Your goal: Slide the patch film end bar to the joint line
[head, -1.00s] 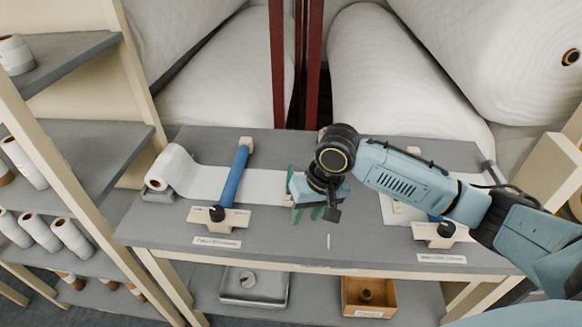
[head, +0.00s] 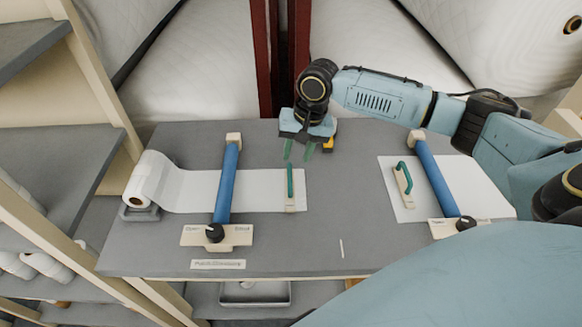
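The patch film (head: 260,190) runs right from a white roll (head: 155,185) and passes under a blue bar (head: 226,185). Its cream end bar (head: 291,203), with a green handle (head: 290,180), lies across the film's right end. A short pale line (head: 341,248) is on the table's front part, right of the end bar; I cannot tell whether it is the joint line. My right gripper (head: 299,150) is above the table behind the end bar, its green fingers apart and empty, not touching the handle. My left gripper is not in view.
A second white sheet (head: 460,185) lies at the right under another blue bar (head: 436,175), with its own green-handled bar (head: 403,185). Bare grey table (head: 345,190) separates the two films. Dark red posts (head: 265,60) and large rolls stand behind.

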